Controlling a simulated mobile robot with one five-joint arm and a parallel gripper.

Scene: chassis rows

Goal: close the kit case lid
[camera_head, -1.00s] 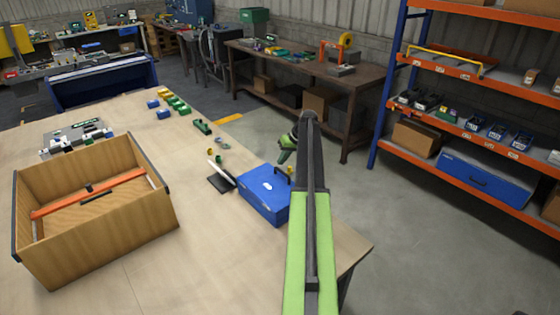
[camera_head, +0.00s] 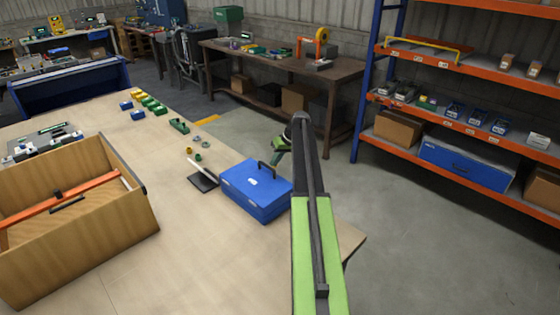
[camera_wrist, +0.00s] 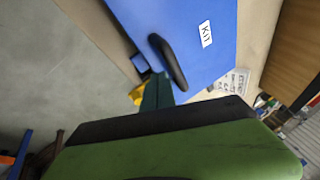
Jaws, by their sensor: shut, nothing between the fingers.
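The blue kit case (camera_head: 255,192) sits on the wooden table near its right edge. Its lid appears down, level on the body, with a dark handle (camera_head: 266,170) standing up at the far side. In the wrist view a flat blue face of the case (camera_wrist: 185,25) fills the top, with a white KIT label and the dark handle. My gripper (camera_head: 274,162) is shut and empty, just beyond the far side of the case, partly behind my arm. I cannot tell whether it touches the case.
A large open wooden box (camera_head: 75,225) stands at the left of the table (camera_head: 200,265). A dark flat item (camera_head: 203,182) lies just left of the case. Small coloured parts lie further back. An orange-and-blue shelf (camera_head: 460,130) stands across the floor at right.

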